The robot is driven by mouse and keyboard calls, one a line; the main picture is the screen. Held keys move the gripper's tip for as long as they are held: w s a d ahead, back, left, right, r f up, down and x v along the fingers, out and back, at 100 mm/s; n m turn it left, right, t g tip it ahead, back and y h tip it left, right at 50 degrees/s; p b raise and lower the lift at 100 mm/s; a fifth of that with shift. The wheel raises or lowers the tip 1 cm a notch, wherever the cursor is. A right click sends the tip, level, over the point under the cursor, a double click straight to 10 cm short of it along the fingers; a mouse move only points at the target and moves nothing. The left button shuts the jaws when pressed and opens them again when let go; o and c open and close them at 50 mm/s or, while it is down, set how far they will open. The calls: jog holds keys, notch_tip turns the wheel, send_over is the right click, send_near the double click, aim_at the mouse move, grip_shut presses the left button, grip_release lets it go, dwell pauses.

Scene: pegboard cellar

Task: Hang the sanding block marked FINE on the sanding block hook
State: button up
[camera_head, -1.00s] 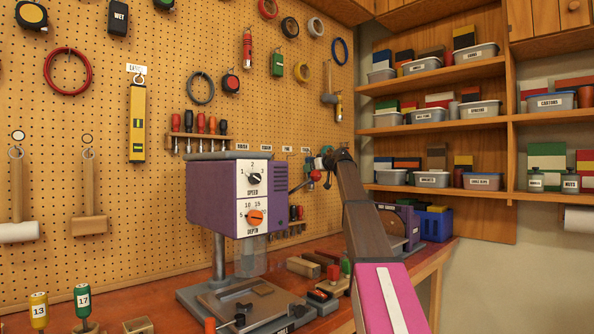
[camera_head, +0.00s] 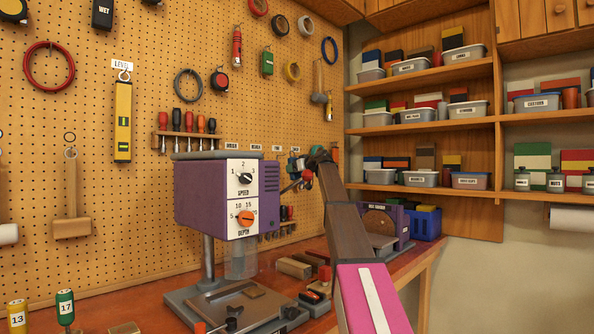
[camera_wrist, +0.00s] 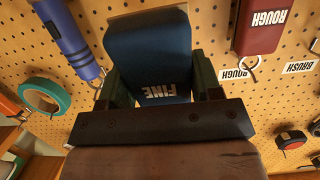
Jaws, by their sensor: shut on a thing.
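The dark blue sanding block marked FINE (camera_wrist: 148,50) is between the two dark fingers of my gripper (camera_wrist: 160,85) in the wrist view, with its lettering toward the camera. My gripper is shut on it, close in front of the pegboard. In the head view my gripper (camera_head: 305,172) is small at the arm's far end, near the row of board labels and right of the purple drill press; the block is hard to make out there. The block and fingers hide part of the board. I cannot tell which hook is the sanding block hook, or whether the block touches one.
In the wrist view a red block marked ROUGH (camera_wrist: 263,24) is at upper right, a blue cylindrical tool (camera_wrist: 68,38) at upper left and green tape (camera_wrist: 45,95) at left. In the head view the drill press (camera_head: 215,200) stands left of my arm, with wooden blocks (camera_head: 295,267) on the bench.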

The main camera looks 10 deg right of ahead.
jog(key=x, duration=0.7)
dwell(0.8)
jog(key=shift+r, duration=0.15)
dwell(0.4)
jog(key=o, duration=1.6)
jog(key=shift+s+d, duration=0.1)
jog(key=shift+s, duration=0.05)
jog(key=v, duration=1)
jog(key=shift+s, duration=0.25)
